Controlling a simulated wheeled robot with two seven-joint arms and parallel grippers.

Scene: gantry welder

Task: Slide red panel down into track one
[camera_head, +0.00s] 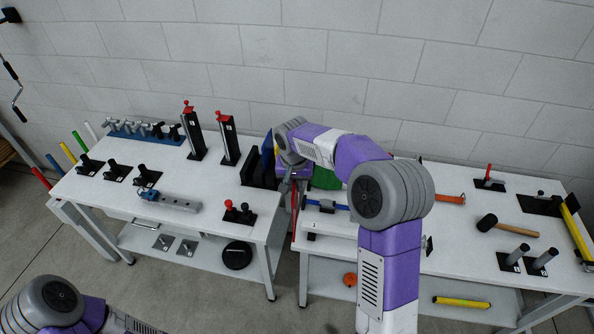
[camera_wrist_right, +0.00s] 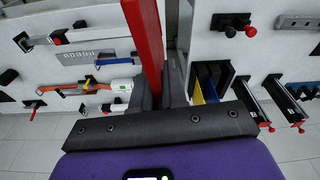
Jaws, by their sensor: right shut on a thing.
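The red panel (camera_wrist_right: 147,45) is held in my right gripper (camera_wrist_right: 158,88), whose dark fingers are shut on it. In the head view the red panel (camera_head: 294,212) shows as a thin upright strip near the gap between the two tables. My right gripper (camera_head: 291,172) is mostly hidden by its own arm there. The black track rack (camera_head: 258,180) stands on the left table, just left of the gripper. In the wrist view the rack (camera_wrist_right: 222,77) is right of the panel, apart from it, and holds a blue panel (camera_wrist_right: 209,84) and a yellow one (camera_wrist_right: 196,90). I cannot tell which track is one.
Two black posts with red tops (camera_head: 194,137) stand behind the rack. The right table holds a mallet (camera_head: 507,228) and other tools. The left table's front middle is partly clear.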

